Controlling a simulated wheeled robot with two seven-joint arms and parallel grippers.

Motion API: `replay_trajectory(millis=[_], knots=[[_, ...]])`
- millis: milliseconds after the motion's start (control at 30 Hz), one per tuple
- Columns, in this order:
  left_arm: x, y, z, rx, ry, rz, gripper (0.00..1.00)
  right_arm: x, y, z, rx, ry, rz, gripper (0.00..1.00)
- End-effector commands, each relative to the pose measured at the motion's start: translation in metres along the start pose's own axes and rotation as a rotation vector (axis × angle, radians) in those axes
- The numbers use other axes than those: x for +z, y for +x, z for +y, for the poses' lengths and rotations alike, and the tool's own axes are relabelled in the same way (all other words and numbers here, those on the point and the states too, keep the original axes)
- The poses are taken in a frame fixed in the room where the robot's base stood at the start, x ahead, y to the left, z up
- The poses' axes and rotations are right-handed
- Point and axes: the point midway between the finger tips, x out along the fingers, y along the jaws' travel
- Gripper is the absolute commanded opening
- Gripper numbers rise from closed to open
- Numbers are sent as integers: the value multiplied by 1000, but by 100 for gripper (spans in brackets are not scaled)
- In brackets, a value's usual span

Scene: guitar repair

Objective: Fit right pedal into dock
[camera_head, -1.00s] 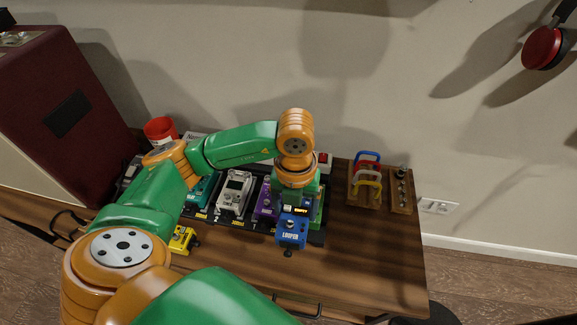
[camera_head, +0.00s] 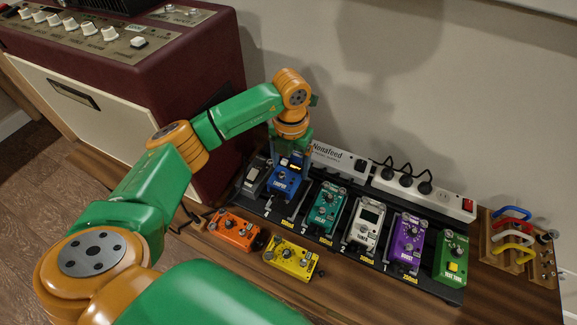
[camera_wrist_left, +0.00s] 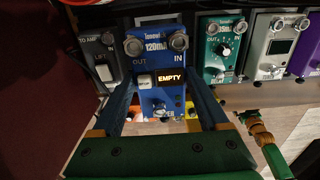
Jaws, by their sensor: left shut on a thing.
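My left gripper (camera_head: 288,160) is shut on the blue looper pedal (camera_head: 283,183), gripping it from both sides. The pedal is at the left part of the black pedalboard (camera_head: 394,268), between a grey switch pedal (camera_head: 253,178) and the teal delay pedal (camera_head: 325,207). In the left wrist view, the blue pedal (camera_wrist_left: 158,108) sits between the fingers, with a lit "EMPTY" display and two jacks at its top. Whether it rests on the board or hovers just above cannot be told.
White (camera_head: 364,226), purple (camera_head: 407,239) and green (camera_head: 450,259) pedals fill the board's right. Orange (camera_head: 236,231) and yellow (camera_head: 291,259) pedals lie on the table in front. A power strip (camera_head: 425,190) runs behind; a red amplifier (camera_head: 130,60) stands at left.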

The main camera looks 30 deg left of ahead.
Motion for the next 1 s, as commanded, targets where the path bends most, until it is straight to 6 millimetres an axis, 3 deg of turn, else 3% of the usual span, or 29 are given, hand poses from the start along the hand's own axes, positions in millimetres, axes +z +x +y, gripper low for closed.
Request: replay_trajectory(millis=[233,600,1000], knots=[[0,15,0,0,2,0,0,2,13,3,4,-1,-1,100],[0,61,0,0,1,0,0,6,52,3,6,-1,-2,100],[0,65,0,0,1,-1,0,5,54,3,6,1,1,100]])
